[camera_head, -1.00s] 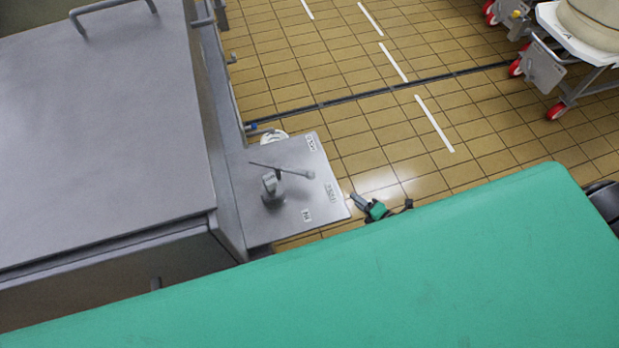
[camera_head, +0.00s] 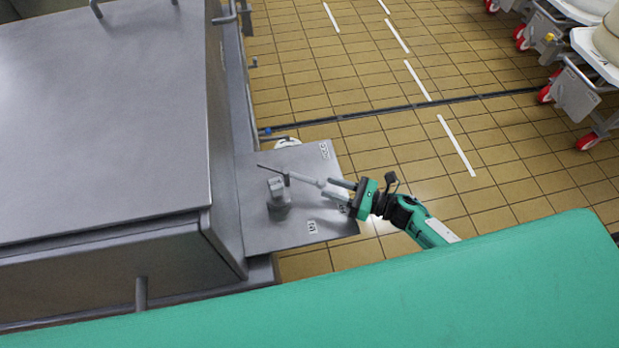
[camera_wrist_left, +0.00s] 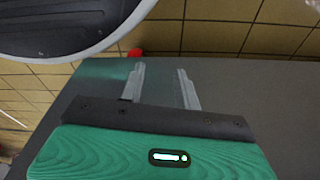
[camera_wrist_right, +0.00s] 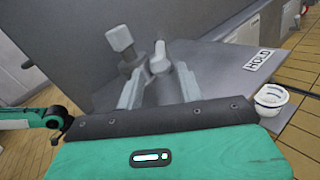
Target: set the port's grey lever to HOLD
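The grey lever (camera_head: 301,178) stands on a hub (camera_head: 278,200) over a grey plate (camera_head: 258,230). Its knobbed arm points right, toward the middle label, which is partly hidden behind my right gripper (camera_head: 329,187). That gripper is open, with its fingertips at the knob. In the right wrist view, the lever's knob (camera_wrist_right: 159,57) shows between the spread fingers (camera_wrist_right: 160,88); I cannot tell whether they touch it. The HOLD label (camera_wrist_right: 262,60) is to the right there, and at the plate's far edge in the head view (camera_head: 323,150). My left gripper (camera_wrist_left: 162,82) is open and empty.
A large grey metal vat housing (camera_head: 100,120) stands left of the plate. A white cup-like container (camera_wrist_right: 271,98) sits beside the plate's edge. Carts with red wheels (camera_head: 575,90) stand at far right. The tiled floor (camera_head: 400,150) between is clear.

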